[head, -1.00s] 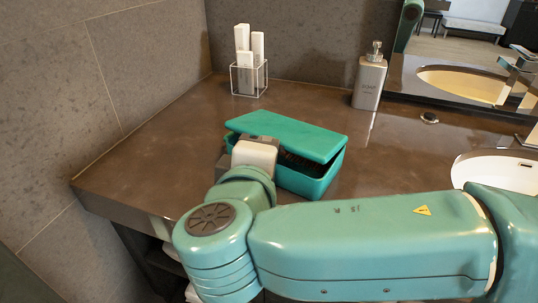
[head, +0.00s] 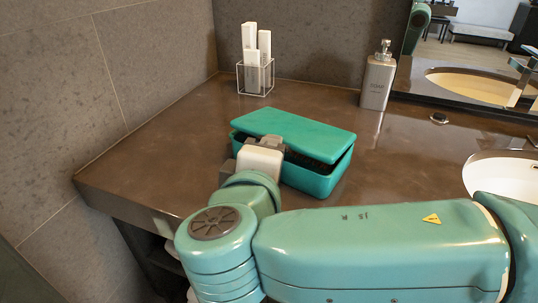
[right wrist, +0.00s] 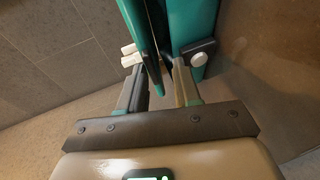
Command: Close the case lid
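The teal case (head: 312,180) sits on the brown counter. Its lid (head: 295,134) is partly open, with a dark gap along the front and right side. My right gripper (head: 272,146) is at the case's front left, close to the lid's front edge. In the right wrist view, the right gripper (right wrist: 161,82) has its fingers apart, and the lid's edge (right wrist: 146,45) reaches between them. The case body (right wrist: 190,30) is to the right there, with a dark latch-like part beside it. Whether a finger touches the lid is unclear. My left gripper is not in view.
A wire holder (head: 255,78) with white sticks stands at the back left. A soap dispenser (head: 378,78) stands behind the case, by the mirror. A white sink (head: 503,176) is at right. The counter left of the case is clear up to the tiled wall.

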